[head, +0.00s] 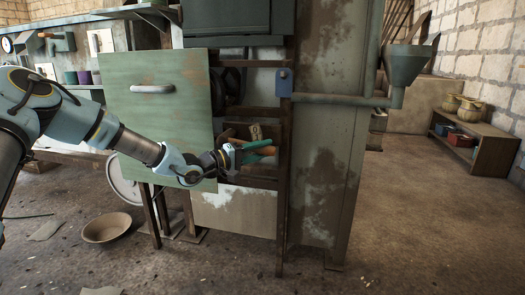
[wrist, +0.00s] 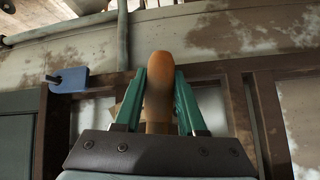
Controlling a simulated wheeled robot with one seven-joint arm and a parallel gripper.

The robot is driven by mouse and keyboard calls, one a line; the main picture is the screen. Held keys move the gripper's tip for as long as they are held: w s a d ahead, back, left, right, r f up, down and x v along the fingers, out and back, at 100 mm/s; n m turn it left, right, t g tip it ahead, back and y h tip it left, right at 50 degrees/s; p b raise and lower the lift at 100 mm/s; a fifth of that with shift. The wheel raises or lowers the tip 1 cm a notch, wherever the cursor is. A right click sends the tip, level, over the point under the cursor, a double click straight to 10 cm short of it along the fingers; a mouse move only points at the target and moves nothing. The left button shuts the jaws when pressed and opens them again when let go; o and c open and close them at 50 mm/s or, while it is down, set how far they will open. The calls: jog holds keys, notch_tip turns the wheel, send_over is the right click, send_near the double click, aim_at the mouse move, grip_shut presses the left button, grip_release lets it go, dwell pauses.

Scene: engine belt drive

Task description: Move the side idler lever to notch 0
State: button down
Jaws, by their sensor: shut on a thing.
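The side idler lever shows in the wrist view as a rounded orange-brown wooden handle (wrist: 158,82) that stands between my two green fingers. My gripper (head: 268,152) is shut on this handle, with one finger along each side. The handle's top reaches a little past the fingertips in the wrist view. In the head view my gripper is in front of the dark framed opening of the machine, and a bit of brown shows around the fingers. The lever's pivot and the notches cannot be made out. A small tan plate (head: 256,132) is just above my gripper.
A green panel door (head: 150,115) with a pale handle hangs left of my gripper, behind my arm. A rusty upright post (head: 284,190) stands just right of it, with a blue bracket (head: 285,82) higher up. A bowl (head: 107,227) lies on the floor.

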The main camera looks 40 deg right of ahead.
notch_tip(320, 180, up, 3)
jog(key=n+h+p, duration=0.1)
jog(key=p, duration=0.2)
jog(key=shift+f+n+h, duration=0.1)
jog(key=shift+n+h, duration=0.2)
jog(key=shift+n, duration=0.1)
jog(key=shift+w+a+r+n+t+h+p, duration=0.15)
jog(key=shift+r+n+t+h+p, duration=0.1)
jog(key=shift+r+n+h, duration=0.5)
jog(key=shift+w+a+r+n+t+h+p, duration=0.2)
jog(key=shift+r+n+h, duration=0.25)
jog(key=shift+r+n, duration=0.5)
jog(key=shift+d, duration=0.15)
jog(key=c, duration=0.5)
grip_release()
